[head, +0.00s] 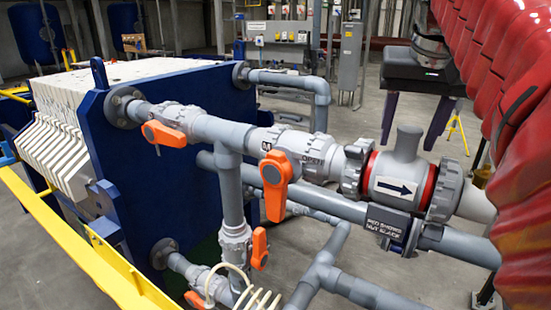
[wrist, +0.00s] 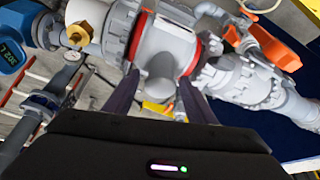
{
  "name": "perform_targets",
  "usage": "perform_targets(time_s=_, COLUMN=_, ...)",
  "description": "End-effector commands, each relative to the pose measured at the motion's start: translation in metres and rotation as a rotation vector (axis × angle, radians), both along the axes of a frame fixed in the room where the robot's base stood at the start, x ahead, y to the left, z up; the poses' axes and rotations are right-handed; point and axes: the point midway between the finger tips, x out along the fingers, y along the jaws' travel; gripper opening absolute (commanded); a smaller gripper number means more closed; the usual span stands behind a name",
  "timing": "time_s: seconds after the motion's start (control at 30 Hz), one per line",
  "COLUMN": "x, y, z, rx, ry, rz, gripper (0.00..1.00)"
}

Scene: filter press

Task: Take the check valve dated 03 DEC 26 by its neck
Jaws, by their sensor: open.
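The check valve (head: 398,183) is a grey body with red rings at both ends and a black arrow label pointing right. Its short round neck (head: 407,143) stands up from the top. No date can be read. The valve also shows in the wrist view (wrist: 170,40), with its neck (wrist: 159,88) towards me. My gripper (head: 406,147) is open, its dark fingers reaching down behind the valve in the head view. In the wrist view, my gripper (wrist: 159,78) has one finger on each side of the neck, with gaps. I cannot tell how deep the fingers reach.
Orange-handled valves (head: 277,180) sit left of the check valve on the same line. A lower grey pipe (head: 340,205) with a black tag runs beneath. A blue gauge (wrist: 12,55) and a brass fitting (wrist: 78,36) are at the left in the wrist view.

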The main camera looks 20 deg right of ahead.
Motion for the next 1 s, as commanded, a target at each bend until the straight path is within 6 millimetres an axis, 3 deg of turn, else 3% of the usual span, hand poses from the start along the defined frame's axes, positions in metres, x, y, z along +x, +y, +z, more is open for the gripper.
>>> perform_targets(time_s=0.43, x=-0.0002, y=-0.0001, z=0.0005, rx=0.0, ry=-0.001, rz=-0.001, gripper=0.51)
perform_targets(time_s=1.0, x=-0.0002, y=0.0, z=0.0006, rx=-0.001, ry=-0.001, rz=0.0, gripper=0.11)
